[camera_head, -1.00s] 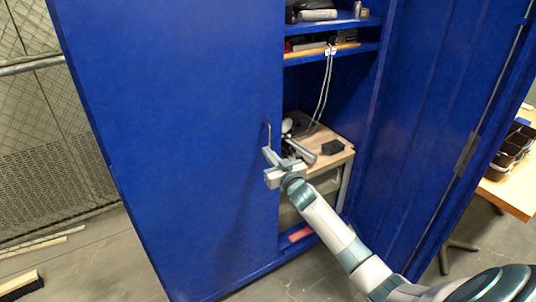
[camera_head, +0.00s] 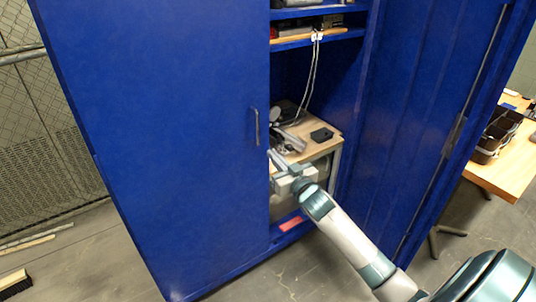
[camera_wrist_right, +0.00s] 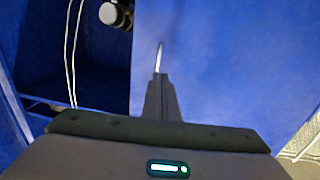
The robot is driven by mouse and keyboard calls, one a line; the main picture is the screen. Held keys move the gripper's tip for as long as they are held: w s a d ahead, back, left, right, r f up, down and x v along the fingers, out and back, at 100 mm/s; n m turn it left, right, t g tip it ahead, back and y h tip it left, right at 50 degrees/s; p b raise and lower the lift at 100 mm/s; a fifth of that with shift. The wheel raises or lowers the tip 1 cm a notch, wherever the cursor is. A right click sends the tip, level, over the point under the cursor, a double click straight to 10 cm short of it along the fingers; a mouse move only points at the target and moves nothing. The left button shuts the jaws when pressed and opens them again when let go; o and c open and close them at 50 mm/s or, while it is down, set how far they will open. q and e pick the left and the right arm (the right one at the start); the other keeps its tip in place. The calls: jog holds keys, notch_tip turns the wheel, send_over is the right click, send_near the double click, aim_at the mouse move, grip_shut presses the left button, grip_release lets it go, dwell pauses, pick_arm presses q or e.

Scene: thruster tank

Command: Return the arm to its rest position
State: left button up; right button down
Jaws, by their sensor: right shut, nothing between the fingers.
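My right gripper (camera_head: 273,160) is shut and empty in the head view. It is in front of the cabinet opening, below and to the right of the handle (camera_head: 256,127) on the blue left door (camera_head: 170,150). The fingers appear apart from the handle. In the right wrist view the shut fingers (camera_wrist_right: 161,85) point toward the blue door (camera_wrist_right: 230,60), with the thin handle (camera_wrist_right: 158,57) just beyond their tips. My right arm reaches in from the lower right of the head view. My left gripper is not in view.
The cabinet's right door (camera_head: 430,110) stands open. A wooden table (camera_head: 510,170) with dark bins stands at right. A broom (camera_head: 15,285) lies at lower left.

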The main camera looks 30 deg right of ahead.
jog(key=shift+s, duration=0.55)
jog(key=s+f+g, duration=0.2)
jog(key=s+f, duration=0.1)
jog(key=f, duration=1)
jog(key=s+f+g, duration=0.2)
jog(key=f+g, duration=0.1)
jog(key=f, duration=1)
jog(key=s+a+f+n+g, duration=0.1)
jog(key=s+a+f+g, duration=0.15)
jog(key=s+f, duration=0.65)
jog(key=s+a+f+g, duration=0.25)
jog(key=s+f, duration=0.25)
jog(key=f, duration=0.8)
jog(key=s+a+f+n+g+y, duration=0.15)
jog(key=s+a+f, duration=0.25)
jog(key=s+f, duration=0.45)
jog(key=s+a+f+g+h, duration=0.1)
jog(key=s+a+f+g, duration=0.15)
jog(key=s+f, duration=0.65)
jog(key=s+a+f+g, duration=0.1)
jog(key=s+a, duration=0.2)
jog(key=s, duration=0.9)
jog(key=s+a+f+g+y+b, duration=0.1)
jog(key=s+a, duration=0.3)
jog(key=s, duration=0.8)
jog(key=shift+s+a+f+n+g, duration=0.2)
jog(key=shift+f+n+g, duration=0.3)
jog(key=shift+f, duration=0.25)
